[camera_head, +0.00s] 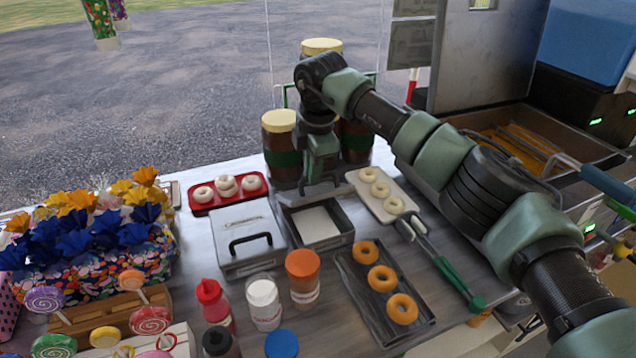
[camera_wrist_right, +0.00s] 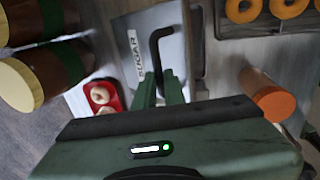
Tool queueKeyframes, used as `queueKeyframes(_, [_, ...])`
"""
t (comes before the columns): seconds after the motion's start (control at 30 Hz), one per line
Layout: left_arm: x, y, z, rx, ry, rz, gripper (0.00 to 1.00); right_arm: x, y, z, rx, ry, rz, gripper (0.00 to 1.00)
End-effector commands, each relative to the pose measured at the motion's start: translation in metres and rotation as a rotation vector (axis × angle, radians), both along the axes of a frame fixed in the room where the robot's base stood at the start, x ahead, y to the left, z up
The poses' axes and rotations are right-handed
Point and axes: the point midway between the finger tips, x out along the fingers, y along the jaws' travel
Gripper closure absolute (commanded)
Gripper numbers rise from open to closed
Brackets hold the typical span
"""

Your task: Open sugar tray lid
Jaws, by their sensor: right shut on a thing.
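The sugar tray (camera_head: 331,244) stands open in the middle of the counter in the head view, with white contents (camera_head: 315,223) showing inside. Its grey lid (camera_wrist_right: 127,28), marked SUGAR, shows in the wrist view with a bent black handle (camera_wrist_right: 155,48). In the head view the lid seems raised at the tray's back edge, partly hidden by my gripper. My right gripper (camera_head: 318,178) points down there; in the wrist view its fingers (camera_wrist_right: 159,90) are shut on the handle. My left gripper is not in view.
A closed grey tray (camera_head: 248,255) stands left of the sugar tray. Brown jars (camera_head: 280,150) and a red donut tray (camera_head: 228,199) are behind. Bottles (camera_head: 303,278) stand in front. A donut rack (camera_head: 384,300) and a white donut tray (camera_head: 378,205) are to the right.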

Motion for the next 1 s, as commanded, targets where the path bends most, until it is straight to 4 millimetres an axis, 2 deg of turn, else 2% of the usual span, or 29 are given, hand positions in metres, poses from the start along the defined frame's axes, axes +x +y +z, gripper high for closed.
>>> queueKeyframes(0.3, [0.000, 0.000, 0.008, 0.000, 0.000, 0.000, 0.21, 0.014, 0.005, 0.004, 0.001, 0.001, -0.002, 1.00])
queueKeyframes(0.73, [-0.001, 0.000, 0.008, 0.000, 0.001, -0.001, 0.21, 0.015, 0.006, 0.003, 0.001, 0.004, -0.002, 1.00])
queueKeyframes(0.8, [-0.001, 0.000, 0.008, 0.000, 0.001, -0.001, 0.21, 0.015, 0.006, 0.003, 0.001, 0.004, -0.002, 0.75])
queueKeyframes(0.83, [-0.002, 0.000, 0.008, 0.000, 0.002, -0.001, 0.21, 0.015, 0.006, 0.003, 0.002, 0.003, -0.002, 0.68])
queueKeyframes(1.0, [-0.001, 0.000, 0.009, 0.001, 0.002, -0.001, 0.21, 0.015, 0.006, 0.005, 0.002, 0.002, -0.001, 0.68])
